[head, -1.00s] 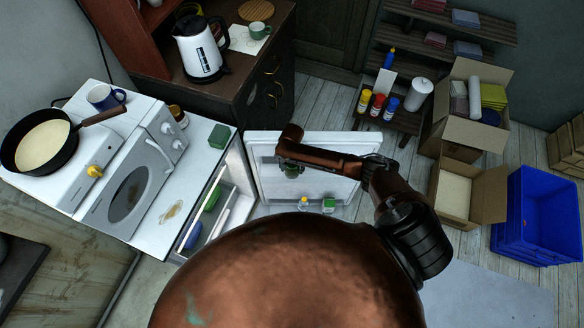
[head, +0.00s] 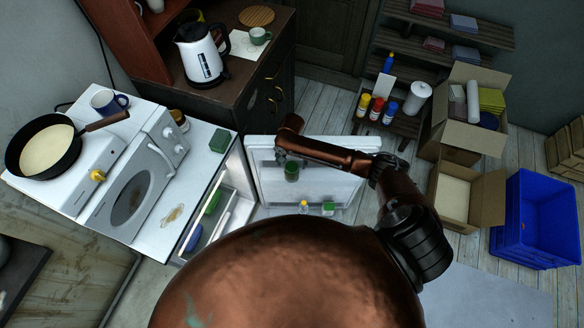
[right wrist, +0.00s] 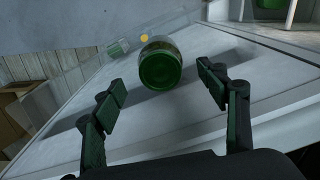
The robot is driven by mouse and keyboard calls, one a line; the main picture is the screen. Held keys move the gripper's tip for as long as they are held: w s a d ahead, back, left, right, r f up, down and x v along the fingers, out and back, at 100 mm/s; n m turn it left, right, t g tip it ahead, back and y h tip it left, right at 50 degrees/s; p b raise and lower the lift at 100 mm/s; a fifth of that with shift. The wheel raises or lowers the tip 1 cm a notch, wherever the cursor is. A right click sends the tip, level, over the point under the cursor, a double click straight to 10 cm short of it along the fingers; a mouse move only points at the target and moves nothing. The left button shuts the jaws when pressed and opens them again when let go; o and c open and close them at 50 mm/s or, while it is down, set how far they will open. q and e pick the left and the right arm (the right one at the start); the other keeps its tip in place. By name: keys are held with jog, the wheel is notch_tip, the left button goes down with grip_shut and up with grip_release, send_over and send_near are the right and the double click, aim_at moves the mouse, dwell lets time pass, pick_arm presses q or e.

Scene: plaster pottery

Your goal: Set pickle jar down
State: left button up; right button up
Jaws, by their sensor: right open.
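The green pickle jar (head: 291,172) is at the open fridge door (head: 340,182), on its inner side. In the right wrist view the jar (right wrist: 161,63) shows its round green lid towards the camera. My right gripper (head: 281,157) is just above and left of the jar in the head view. In the right wrist view its two fingers (right wrist: 164,88) are spread wide, with a clear gap on each side of the jar. The gripper is empty. What the jar's base rests on is hard to see. My left gripper is not in view.
A yellow-capped bottle (head: 304,207) and a green-lidded jar (head: 328,208) stand on the low door shelf. The white fridge top (head: 190,190) carries a green box (head: 220,140). My large copper body hides the lower middle. Boxes and a blue crate (head: 535,222) stand right.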

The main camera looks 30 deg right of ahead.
jog(key=shift+r, duration=1.75)
